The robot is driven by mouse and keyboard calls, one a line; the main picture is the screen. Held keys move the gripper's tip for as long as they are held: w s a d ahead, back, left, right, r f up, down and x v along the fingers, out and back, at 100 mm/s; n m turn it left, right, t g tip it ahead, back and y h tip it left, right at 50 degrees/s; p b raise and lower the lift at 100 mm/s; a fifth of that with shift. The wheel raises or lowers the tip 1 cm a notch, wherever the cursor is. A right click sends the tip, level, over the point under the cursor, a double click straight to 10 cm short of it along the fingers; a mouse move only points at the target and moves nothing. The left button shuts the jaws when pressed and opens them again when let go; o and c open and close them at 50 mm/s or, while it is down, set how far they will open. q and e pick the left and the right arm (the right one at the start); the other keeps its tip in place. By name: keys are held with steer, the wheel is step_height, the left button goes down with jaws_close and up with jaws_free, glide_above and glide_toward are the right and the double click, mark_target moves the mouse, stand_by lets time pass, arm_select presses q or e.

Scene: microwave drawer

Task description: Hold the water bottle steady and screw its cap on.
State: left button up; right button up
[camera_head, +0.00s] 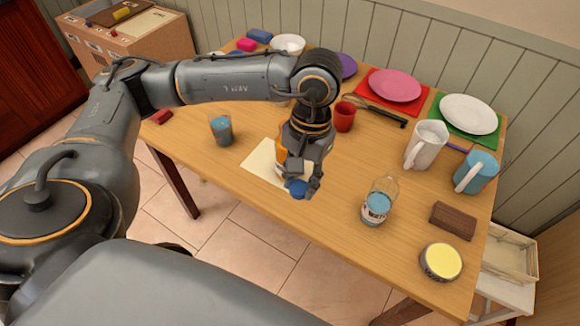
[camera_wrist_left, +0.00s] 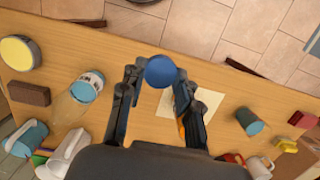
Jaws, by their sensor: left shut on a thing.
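My left gripper (camera_head: 301,184) is shut on a blue round cap (camera_head: 297,188), above the table near its front edge. The cap also shows between the fingertips in the left wrist view (camera_wrist_left: 160,71). The clear water bottle (camera_head: 380,199) stands apart from the gripper, to its right in the head view. In the left wrist view the bottle (camera_wrist_left: 79,97) is left of the fingers. My right gripper is in neither view.
A pale sheet (camera_head: 258,164) lies below the gripper.

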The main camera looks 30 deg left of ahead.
arm_select(q)
step_height(320, 180, down, 10)
steer(key=b, duration=0.7)
step_height(320, 180, up, 17)
steer(key=n+t+h, duration=0.1)
steer(key=n+h, duration=0.1)
steer(key=n, duration=1.3)
glide_above(391, 173)
steer(key=shift+w, duration=0.1)
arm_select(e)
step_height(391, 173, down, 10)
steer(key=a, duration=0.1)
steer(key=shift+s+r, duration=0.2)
arm_select(q)
steer(key=shift+f, duration=1.95)
